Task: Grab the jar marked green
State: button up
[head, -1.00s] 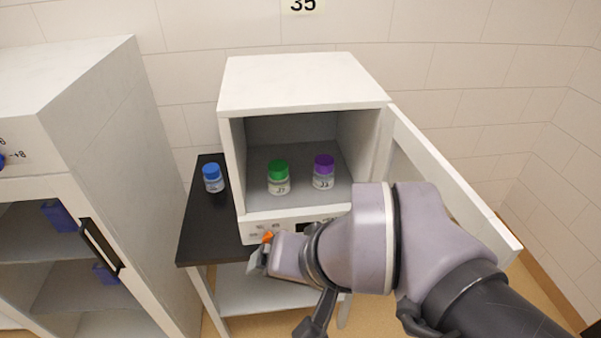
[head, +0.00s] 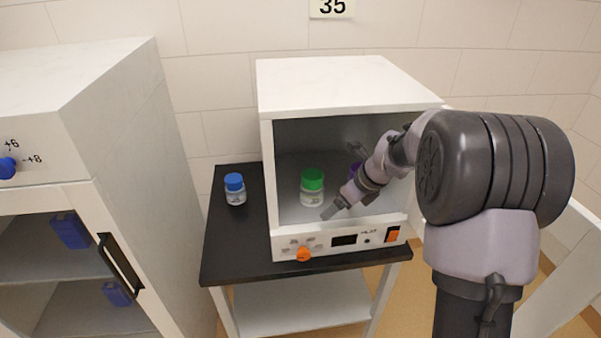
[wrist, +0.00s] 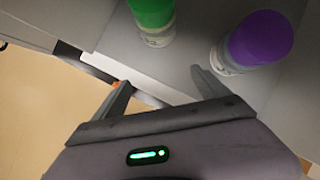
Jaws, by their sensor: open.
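The green-capped jar (head: 312,188) stands upright inside the open white cabinet, on its floor. It also shows at the top of the wrist view (wrist: 154,18). My gripper (head: 331,211) is at the cabinet's front opening, just right of the green-capped jar and apart from it. In the wrist view its two fingers (wrist: 160,88) are spread with nothing between them. The purple-capped jar (wrist: 252,44) stands to the right in the wrist view, close to the right finger. In the head view my arm mostly hides it, with a bit of purple cap (head: 354,170) showing.
A blue-capped jar (head: 235,189) stands on the black tabletop (head: 230,255) left of the white cabinet (head: 345,82). The cabinet's front panel has an orange knob (head: 303,254). Its door (head: 562,262) hangs open at right. Another white cabinet (head: 110,120) stands at far left.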

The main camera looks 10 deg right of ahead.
aim_at(308, 186)
jog(key=shift+w+d+f+m, duration=0.15)
jog(key=shift+w+f+m, duration=0.25)
jog(key=shift+w+f, duration=0.3)
jog(key=w+a, duration=0.2)
jog(key=w, duration=0.1)
jog(key=w+a+b, duration=0.1)
jog(key=w+a, duration=0.1)
jog(key=w, duration=0.1)
jog(key=w+a+b, duration=0.1)
jog(key=w+a, duration=0.1)
jog(key=w, duration=0.1)
jog(key=shift+w+a, duration=0.15)
jog(key=shift+a, duration=0.2)
jog(key=shift+w+a+f+b, duration=0.1)
jog(key=shift+w+f+b, duration=0.15)
jog(key=shift+f+b, duration=0.3)
jog(key=shift+r, duration=0.15)
jog(key=c, duration=1.6)
